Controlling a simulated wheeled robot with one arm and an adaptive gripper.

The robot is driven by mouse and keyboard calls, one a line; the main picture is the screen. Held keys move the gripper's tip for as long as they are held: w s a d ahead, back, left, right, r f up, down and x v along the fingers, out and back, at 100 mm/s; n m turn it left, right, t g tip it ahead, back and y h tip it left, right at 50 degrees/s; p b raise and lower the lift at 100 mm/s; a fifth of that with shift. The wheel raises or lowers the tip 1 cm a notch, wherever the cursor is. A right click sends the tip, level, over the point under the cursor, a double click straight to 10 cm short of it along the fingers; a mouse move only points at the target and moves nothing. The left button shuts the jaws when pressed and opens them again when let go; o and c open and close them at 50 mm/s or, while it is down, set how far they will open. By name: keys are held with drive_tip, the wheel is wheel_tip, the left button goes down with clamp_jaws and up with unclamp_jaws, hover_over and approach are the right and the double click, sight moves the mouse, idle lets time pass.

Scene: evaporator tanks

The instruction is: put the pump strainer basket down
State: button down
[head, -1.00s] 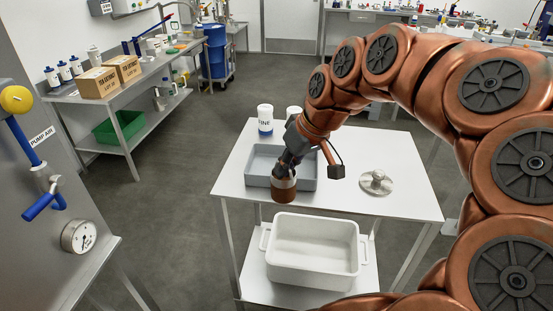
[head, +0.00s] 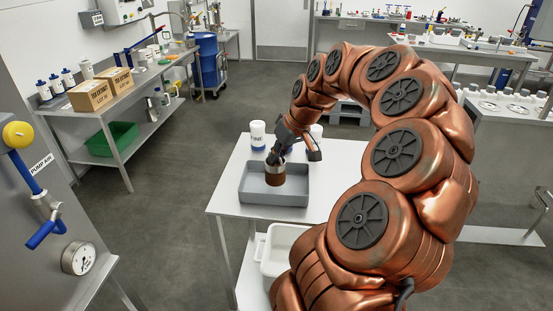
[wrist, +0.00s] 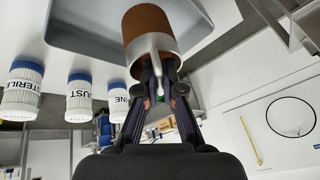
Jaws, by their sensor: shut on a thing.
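The pump strainer basket (head: 274,175) is a short cylinder, rusty brown with a silver metal rim. My gripper (head: 275,158) is shut on its rim from above. The basket is upright over the inside of the grey tray (head: 262,197) on the white table; I cannot tell whether its base touches the tray floor. In the wrist view the basket (wrist: 150,32) is between the fingertips of my gripper (wrist: 156,78), with the grey tray (wrist: 85,38) behind it.
White tubs with blue bands (head: 257,134) stand just behind the tray; the wrist view shows labelled ones (wrist: 79,97). A white bin (head: 272,252) is on the lower shelf, partly hidden by my arm. Bare tabletop (head: 228,190) shows left of the tray.

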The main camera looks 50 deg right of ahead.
drive_tip(key=shift+w+d+f+p, duration=0.1)
drive_tip(key=shift+w+d+p, duration=0.2)
drive_tip(key=shift+w+d, duration=0.45)
wheel_tip(320, 180, down, 2)
drive_tip(key=shift+s+a+f+p, duration=0.1)
drive_tip(key=shift+p, duration=0.45)
drive_tip(key=shift+f, duration=0.6)
drive_tip(key=shift+f, duration=0.2)
drive_tip(key=c, duration=1.3)
unclamp_jaws()
drive_tip(key=shift+r, duration=0.15)
